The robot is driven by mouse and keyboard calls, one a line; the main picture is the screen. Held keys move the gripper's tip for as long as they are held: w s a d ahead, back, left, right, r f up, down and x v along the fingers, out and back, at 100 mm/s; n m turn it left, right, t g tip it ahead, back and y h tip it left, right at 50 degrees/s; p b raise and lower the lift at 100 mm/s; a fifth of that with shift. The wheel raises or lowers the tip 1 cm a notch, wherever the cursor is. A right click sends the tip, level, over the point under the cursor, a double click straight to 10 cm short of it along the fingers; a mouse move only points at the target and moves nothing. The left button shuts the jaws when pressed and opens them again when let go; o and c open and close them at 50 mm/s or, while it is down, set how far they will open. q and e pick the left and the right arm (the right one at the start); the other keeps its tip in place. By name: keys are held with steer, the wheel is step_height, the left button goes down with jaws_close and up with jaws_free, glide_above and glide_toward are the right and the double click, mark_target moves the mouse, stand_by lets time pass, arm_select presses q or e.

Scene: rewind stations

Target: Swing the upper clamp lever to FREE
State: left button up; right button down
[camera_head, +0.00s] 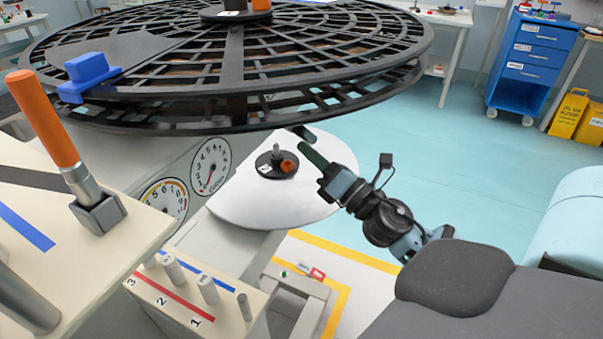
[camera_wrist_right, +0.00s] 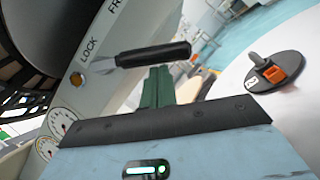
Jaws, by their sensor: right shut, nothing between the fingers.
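The upper clamp lever (camera_wrist_right: 152,54) has a black handle and sticks out to the right from a brass-coloured pivot on a pale panel marked LOCK and FREE. Which mark it stands at, I cannot tell for sure. In the head view only its dark end (camera_head: 304,134) shows below the big black reel. My right gripper (camera_head: 304,148) has green fingers, shut and empty. In the wrist view the fingertips (camera_wrist_right: 160,70) are right by the underside of the handle; whether they touch it I cannot tell. My left gripper is not in view.
The large black reel (camera_head: 245,70) overhangs the workspace. A white round plate (camera_head: 300,205) carries a small black disc with an orange block (camera_head: 289,164). Dials (camera_head: 210,165), an orange-handled lever (camera_head: 45,118) and a numbered peg block (camera_head: 190,305) stand at left. Open floor lies to the right.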

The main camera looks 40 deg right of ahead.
steer(key=n+b, duration=0.1)
steer(key=d+n+y+b, duration=0.1)
steer(key=d+r+n+y+b, duration=0.1)
steer(key=n, duration=0.1)
steer(key=shift+w+t, duration=0.3)
steer(key=shift+w, duration=0.1)
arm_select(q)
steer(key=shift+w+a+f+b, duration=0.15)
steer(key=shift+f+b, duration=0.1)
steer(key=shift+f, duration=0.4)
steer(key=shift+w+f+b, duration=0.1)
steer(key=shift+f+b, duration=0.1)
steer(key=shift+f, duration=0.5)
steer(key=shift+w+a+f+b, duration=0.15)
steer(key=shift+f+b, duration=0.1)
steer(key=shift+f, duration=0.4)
arm_select(e)
steer(key=shift+w+d+r+n+y, duration=0.15)
steer(key=shift+r+n+y, duration=0.2)
steer(key=shift+n, duration=0.25)
steer(key=shift+d+r+n+y, duration=0.15)
steer(key=shift+r+n+y, duration=0.2)
steer(key=shift+n, duration=0.25)
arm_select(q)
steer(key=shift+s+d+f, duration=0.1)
